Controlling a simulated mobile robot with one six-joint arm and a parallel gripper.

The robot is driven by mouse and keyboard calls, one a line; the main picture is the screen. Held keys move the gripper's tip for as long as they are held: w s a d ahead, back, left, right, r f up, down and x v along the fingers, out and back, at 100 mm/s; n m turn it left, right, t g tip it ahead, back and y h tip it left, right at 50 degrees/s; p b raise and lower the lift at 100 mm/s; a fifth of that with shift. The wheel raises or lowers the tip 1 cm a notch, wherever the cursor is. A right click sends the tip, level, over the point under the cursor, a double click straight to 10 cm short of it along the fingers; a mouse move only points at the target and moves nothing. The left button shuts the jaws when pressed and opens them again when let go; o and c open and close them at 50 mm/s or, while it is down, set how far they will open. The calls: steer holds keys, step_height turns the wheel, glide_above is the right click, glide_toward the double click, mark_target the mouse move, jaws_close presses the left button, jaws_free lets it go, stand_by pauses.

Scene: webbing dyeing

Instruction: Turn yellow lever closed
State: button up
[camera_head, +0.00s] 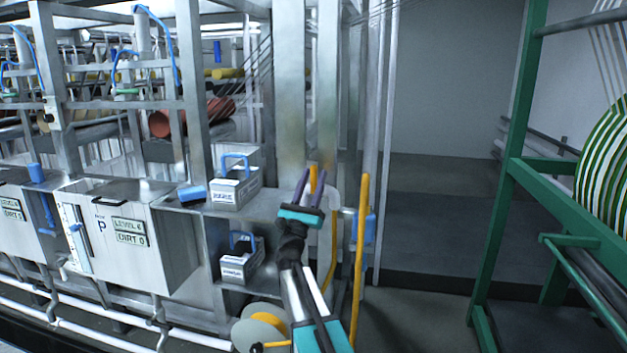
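My gripper (310,187) is at the centre, with its two dark purple fingers pointing up and spread apart. A short yellow piece (313,178), which looks like the yellow lever, shows upright between the fingers. I cannot tell whether the fingers touch it or whether it lies behind them. Its lower part is hidden by my teal gripper body. A long upright yellow bar (359,260) stands to the right, apart from the fingers, beside a blue fitting (368,229).
Two grey boxes with blue handles (234,188) (240,262) sit on shelves left of my arm. A yellow-centred spool (262,330) is low beside my arm. A green frame (507,170) with a striped reel (606,160) stands right. Floor (430,225) between is clear.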

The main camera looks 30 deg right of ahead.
steer(key=b+v, duration=0.2)
steer(key=v, duration=1.1)
steer(key=shift+s+f, duration=0.2)
